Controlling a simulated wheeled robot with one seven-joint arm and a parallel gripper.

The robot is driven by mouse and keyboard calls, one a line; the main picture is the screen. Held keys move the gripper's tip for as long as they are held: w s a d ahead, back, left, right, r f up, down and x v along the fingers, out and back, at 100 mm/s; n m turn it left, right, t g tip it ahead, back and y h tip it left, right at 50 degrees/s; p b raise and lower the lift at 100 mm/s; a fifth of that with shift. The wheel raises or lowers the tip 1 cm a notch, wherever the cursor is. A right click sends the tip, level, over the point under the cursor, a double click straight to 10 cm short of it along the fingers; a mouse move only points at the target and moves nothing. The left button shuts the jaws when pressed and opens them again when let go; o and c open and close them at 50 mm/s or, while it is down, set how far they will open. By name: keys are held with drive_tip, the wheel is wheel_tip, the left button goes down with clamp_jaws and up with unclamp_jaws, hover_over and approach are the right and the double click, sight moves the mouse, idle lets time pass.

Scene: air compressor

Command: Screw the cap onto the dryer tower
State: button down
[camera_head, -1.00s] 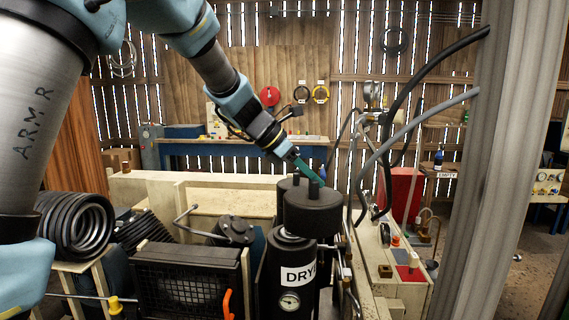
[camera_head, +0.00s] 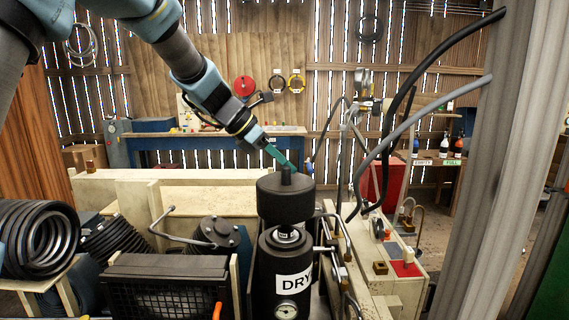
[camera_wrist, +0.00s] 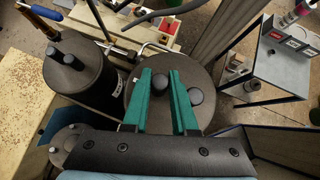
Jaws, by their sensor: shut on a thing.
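The cap (camera_head: 270,202) is a wide black disc with a thick rim and upright knobs on top. My gripper (camera_head: 296,170) has green fingers closed on one knob of it; in the wrist view the fingers (camera_wrist: 160,76) straddle that knob, and a second knob stands outside the right finger. The dryer tower (camera_head: 263,268) is a black cylinder with a white "DRY" label and a gauge. Its narrow neck (camera_head: 288,236) shows just below the cap. The cap looks level and roughly over the neck; I cannot tell whether they touch. The cap hides the tower in the wrist view.
A second black cylinder (camera_wrist: 75,75) with two posts stands beside the cap. Pipes (camera_head: 340,262) run close to the tower's right. A black grille unit (camera_head: 165,290) and a flanged part (camera_head: 218,236) lie left. Hoses (camera_head: 410,105) arch at right.

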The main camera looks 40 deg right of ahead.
sight(277, 179)
drive_tip(key=shift+f+b, duration=2.45)
drive_tip(key=shift+f, duration=0.4)
drive_tip(key=shift+f+b, duration=0.75)
drive_tip(key=shift+b, duration=0.15)
drive_tip(key=c, duration=0.8)
unclamp_jaws()
drive_tip(key=shift+c, duration=0.2)
drive_tip(key=shift+o, duration=1.1)
drive_tip(key=shift+f, duration=0.1)
drive_tip(key=b+v, duration=0.2)
drive_tip(key=v, duration=0.9)
drive_tip(key=shift+b, duration=0.3)
drive_tip(key=shift+d, duration=0.1)
